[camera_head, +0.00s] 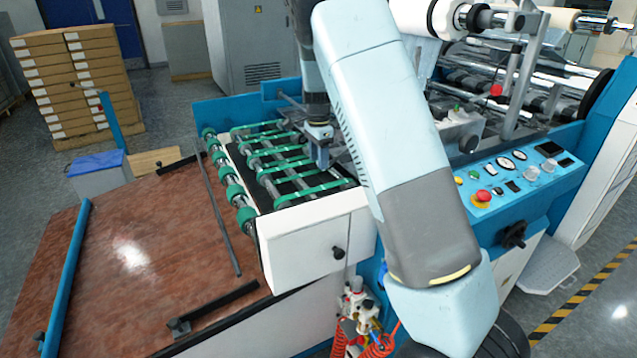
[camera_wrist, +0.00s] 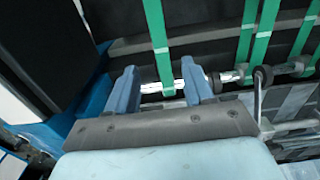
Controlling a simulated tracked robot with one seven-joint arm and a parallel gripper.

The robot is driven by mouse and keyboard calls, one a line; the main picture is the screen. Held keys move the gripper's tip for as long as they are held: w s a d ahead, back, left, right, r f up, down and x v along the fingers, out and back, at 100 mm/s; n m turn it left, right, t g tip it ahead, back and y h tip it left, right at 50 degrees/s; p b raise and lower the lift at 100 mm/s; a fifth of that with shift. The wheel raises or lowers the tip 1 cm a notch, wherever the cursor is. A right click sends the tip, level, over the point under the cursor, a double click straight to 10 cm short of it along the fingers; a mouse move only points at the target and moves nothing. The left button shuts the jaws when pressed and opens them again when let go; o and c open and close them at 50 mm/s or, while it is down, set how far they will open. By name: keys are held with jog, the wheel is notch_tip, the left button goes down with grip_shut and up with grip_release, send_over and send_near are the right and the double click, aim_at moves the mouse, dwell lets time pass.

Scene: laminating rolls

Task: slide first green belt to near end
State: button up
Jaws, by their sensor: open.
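Several green belts run over the rollers of the feeder in the head view, the closest one (camera_head: 315,192) by the white front panel. My gripper (camera_head: 322,158) is over the belts, partly hidden by my arm. In the wrist view my gripper (camera_wrist: 160,78) is open, with its two blue-grey fingers apart. One green belt (camera_wrist: 157,35) shows in the gap between the fingers, and I cannot tell whether they touch it. Other green belts (camera_wrist: 246,40) lie to the right of it.
A metal shaft with small dark wheels (camera_wrist: 263,76) lies close to the right finger. A white panel with a black knob (camera_head: 310,248) faces the front. A control panel (camera_head: 515,180) with a red button is at right. A brown table (camera_head: 130,250) is at left.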

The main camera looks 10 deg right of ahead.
aim_at(318, 188)
notch_tip(318, 188, down, 9)
jog(key=shift+f, duration=0.15)
jog(key=shift+c, duration=0.2)
grip_shut()
dwell(0.5)
